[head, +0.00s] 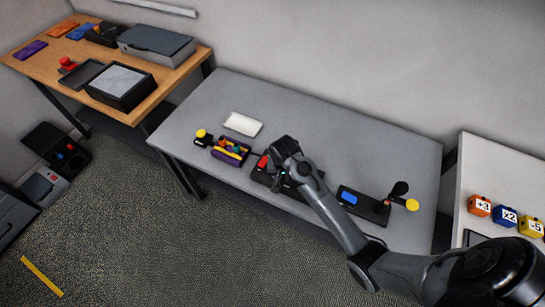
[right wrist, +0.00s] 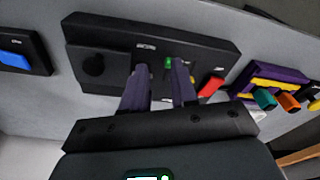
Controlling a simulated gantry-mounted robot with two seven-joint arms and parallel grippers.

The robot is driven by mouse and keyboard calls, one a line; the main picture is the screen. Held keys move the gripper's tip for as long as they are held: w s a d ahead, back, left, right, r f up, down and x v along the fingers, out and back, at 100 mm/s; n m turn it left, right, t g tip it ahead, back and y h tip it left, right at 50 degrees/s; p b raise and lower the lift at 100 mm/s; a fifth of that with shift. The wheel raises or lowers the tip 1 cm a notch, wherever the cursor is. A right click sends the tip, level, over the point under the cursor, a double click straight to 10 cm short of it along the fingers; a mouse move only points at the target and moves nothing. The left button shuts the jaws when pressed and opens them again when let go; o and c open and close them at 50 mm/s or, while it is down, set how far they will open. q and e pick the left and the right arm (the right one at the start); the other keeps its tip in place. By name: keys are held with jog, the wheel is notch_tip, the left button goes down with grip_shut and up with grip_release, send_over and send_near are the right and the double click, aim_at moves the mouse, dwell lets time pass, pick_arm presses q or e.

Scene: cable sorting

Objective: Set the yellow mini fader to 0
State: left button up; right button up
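A black control panel (right wrist: 215,48) lies on the grey table, and my right arm covers part of it in the head view (head: 259,178). In the right wrist view it carries a black round knob (right wrist: 93,65), a small green piece (right wrist: 168,62) and a red piece (right wrist: 209,86). A tiny yellow piece (right wrist: 165,76), perhaps the yellow mini fader, shows between my right gripper's fingers, partly hidden. My right gripper (right wrist: 158,70) is open, its two fingers apart over the panel. Contact with the yellow piece cannot be told. My left gripper is out of view.
Left of the panel stand a purple box (head: 230,152) with coloured pieces, a yellow-topped device (head: 201,136) and a white tray (head: 243,124). The table's back right is clear.

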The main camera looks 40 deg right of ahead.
jog(key=w+d+r+m+p, duration=0.2)
jog(key=w+r+m+p, duration=0.15)
jog(key=w+r, duration=0.3)
jog(key=shift+m+g+y, duration=0.45)
jog(key=shift+g+y, duration=0.05)
jog(key=f, duration=0.3)
jog(key=f+b, duration=0.1)
jog(key=f, duration=0.3)
jog(key=w+f+b, duration=0.1)
jog(key=f, duration=0.2)
jog(key=shift+f, duration=0.25)
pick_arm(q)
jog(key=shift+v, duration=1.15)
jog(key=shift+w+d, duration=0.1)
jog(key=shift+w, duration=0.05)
pick_arm(e)
jog(key=shift+c, duration=0.2)
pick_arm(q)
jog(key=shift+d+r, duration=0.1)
pick_arm(e)
grip_shut()
